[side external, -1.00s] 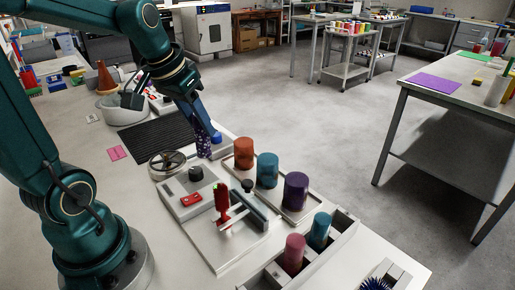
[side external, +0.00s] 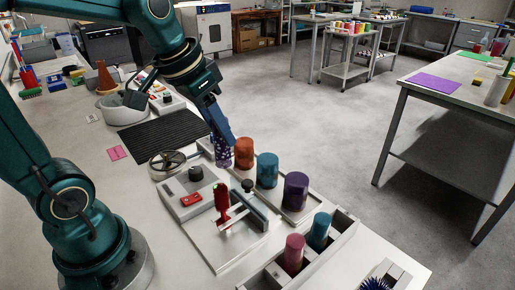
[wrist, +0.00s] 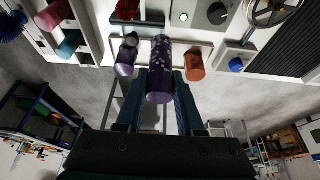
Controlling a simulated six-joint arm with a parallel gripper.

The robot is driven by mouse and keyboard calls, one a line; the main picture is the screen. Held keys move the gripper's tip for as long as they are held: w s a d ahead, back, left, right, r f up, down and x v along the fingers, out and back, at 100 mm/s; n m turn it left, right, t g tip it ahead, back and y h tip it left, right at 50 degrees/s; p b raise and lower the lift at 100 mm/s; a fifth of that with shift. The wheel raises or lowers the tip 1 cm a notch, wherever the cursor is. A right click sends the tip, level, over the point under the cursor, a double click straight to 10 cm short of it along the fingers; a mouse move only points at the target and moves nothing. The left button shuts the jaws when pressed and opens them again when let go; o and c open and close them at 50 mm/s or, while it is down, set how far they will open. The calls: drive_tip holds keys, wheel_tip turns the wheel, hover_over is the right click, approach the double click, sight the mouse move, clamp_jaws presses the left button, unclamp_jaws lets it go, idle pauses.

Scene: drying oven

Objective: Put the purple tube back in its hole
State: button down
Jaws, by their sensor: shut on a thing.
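My gripper (side external: 221,141) is shut on a speckled purple tube (side external: 222,156), which hangs below the fingers beside an orange cylinder. In the wrist view the tube (wrist: 161,60) lies between the two fingers (wrist: 161,90), its near end toward me. A plain dark purple cylinder (side external: 295,191) stands upright on a pale tray (side external: 302,217), with a teal cylinder (side external: 267,170) and the orange cylinder (side external: 243,153) in the same row. I cannot make out an empty hole under the held tube, and whether its lower end touches anything is unclear.
A device with a red lever (side external: 222,204) and black knob (side external: 195,173) sits left of the tray. A grey rack (side external: 345,226) at the front holds a pink cylinder (side external: 294,252) and a teal one (side external: 320,231). A round dial (side external: 168,162) and black ribbed mat (side external: 155,136) lie left.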

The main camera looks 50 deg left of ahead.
drive_tip(key=shift+w+r, duration=0.25)
drive_tip(key=w+d+m+h, duration=0.1)
drive_tip(key=w+d+m, duration=0.4)
drive_tip(key=w, duration=0.5)
drive_tip(key=shift+h, duration=0.4)
drive_tip(key=shift+w+d+f, duration=0.3)
drive_tip(key=shift+d+f, duration=1.75)
drive_tip(key=shift+d, duration=0.35)
drive_tip(key=shift+w+d+f, duration=0.3)
drive_tip(key=shift+d+f, duration=1.7)
drive_tip(key=shift+d, duration=0.4)
drive_tip(key=shift+w+d+f, duration=0.3)
drive_tip(key=shift+d+f, duration=1.75)
drive_tip(key=shift+d, duration=0.35)
drive_tip(key=shift+f, duration=0.15)
drive_tip(key=c, duration=0.5)
unclamp_jaws()
drive_tip(key=shift+c, duration=0.2)
